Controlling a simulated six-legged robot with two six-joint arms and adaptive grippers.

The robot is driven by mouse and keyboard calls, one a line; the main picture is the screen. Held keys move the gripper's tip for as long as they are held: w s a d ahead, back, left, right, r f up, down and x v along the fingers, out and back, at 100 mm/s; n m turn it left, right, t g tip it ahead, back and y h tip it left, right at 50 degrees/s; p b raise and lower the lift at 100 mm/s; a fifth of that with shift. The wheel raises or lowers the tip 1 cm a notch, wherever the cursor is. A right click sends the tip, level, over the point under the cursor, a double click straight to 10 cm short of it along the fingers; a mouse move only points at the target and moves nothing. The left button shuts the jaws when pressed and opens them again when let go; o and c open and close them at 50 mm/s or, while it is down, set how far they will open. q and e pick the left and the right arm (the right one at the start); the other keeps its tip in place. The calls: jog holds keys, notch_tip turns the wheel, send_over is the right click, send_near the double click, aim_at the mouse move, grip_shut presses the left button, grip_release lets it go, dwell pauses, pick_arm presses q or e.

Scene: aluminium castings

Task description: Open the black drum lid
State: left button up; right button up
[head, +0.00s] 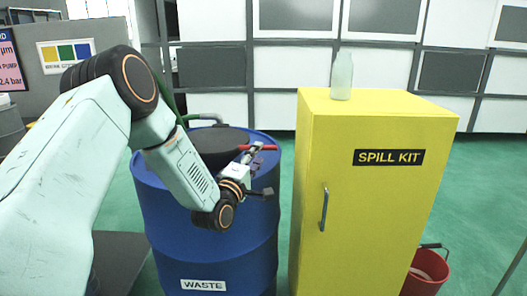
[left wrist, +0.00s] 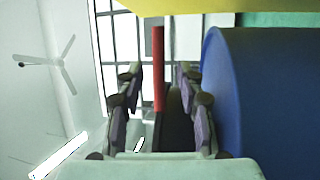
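The blue drum (head: 205,225), labelled WASTE, stands left of the yellow cabinet, and its side also shows in the left wrist view (left wrist: 265,95). The black lid (head: 212,139) lies across its top and looks closed. A red handle (head: 259,148) sticks out to the right from the lid's near side. My left gripper (head: 257,162) is at the handle, at the drum's right rim. In the left wrist view the red handle (left wrist: 158,70) stands between the two spread fingers, with gaps visible on both sides. Contact cannot be made out. My right gripper is out of view.
The yellow SPILL KIT cabinet (head: 375,205) stands close to the right of the drum, with a bottle (head: 342,77) on top. A red bucket (head: 428,272) is at its right. A grey partition (head: 55,65) stands at the left. Green floor is open behind.

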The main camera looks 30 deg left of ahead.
pick_arm(q)
jog(key=x, duration=0.3)
jog(key=shift+w+r+b, duration=0.2)
jog(key=shift+w+b, duration=0.2)
jog(key=shift+w, duration=0.35)
jog(key=shift+s, duration=0.15)
jog(key=shift+c, duration=0.6)
grip_shut()
jog(key=shift+f, duration=0.1)
